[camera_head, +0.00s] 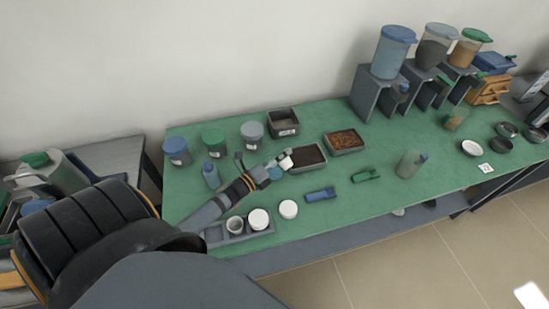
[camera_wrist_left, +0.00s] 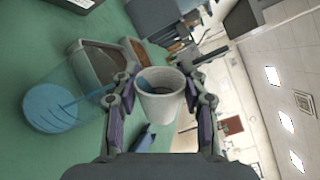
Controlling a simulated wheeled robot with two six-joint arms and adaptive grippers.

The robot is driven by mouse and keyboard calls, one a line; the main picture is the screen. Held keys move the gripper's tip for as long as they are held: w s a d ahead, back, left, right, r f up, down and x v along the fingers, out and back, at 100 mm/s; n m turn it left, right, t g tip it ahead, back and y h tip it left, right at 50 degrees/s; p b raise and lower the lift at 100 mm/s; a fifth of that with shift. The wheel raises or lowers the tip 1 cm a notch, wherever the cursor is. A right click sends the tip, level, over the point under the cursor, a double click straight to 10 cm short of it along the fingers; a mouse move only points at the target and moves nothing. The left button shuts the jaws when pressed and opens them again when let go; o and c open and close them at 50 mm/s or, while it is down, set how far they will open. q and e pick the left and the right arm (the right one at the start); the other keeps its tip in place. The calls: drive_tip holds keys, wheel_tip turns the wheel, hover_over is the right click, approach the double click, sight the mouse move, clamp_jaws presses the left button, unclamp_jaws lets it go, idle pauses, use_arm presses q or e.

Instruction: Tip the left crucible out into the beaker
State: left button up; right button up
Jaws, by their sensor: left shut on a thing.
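My left gripper (camera_head: 281,164) is shut on a small white crucible (camera_head: 286,161) above the green table. In the left wrist view the gripper (camera_wrist_left: 161,100) has a finger on each side of the crucible (camera_wrist_left: 158,104), whose open mouth shows, with something dark bluish inside. The crucible looks tilted; the exact angle is hard to tell. A clear beaker (camera_wrist_left: 65,90) with blue at its bottom stands at the left of the wrist view, apart from the crucible. In the head view the beaker (camera_head: 274,174) is partly hidden by the gripper. My right gripper is out of view.
Trays of dark (camera_head: 306,157) and brown material (camera_head: 344,141) lie just right of the gripper.

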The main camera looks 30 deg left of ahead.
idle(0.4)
use_arm(q)
drive_tip(key=shift+n, duration=0.5)
drive_tip(key=shift+a+r, duration=0.1)
drive_tip(key=shift+n, duration=0.4)
drive_tip(key=shift+p, duration=0.3)
drive_tip(key=shift+a+n, duration=0.1)
drive_tip(key=shift+n, duration=0.3)
drive_tip(key=shift+w+a+r+n, duration=0.1)
drive_tip(key=shift+n, duration=0.3)
drive_tip(key=shift+p, duration=0.3)
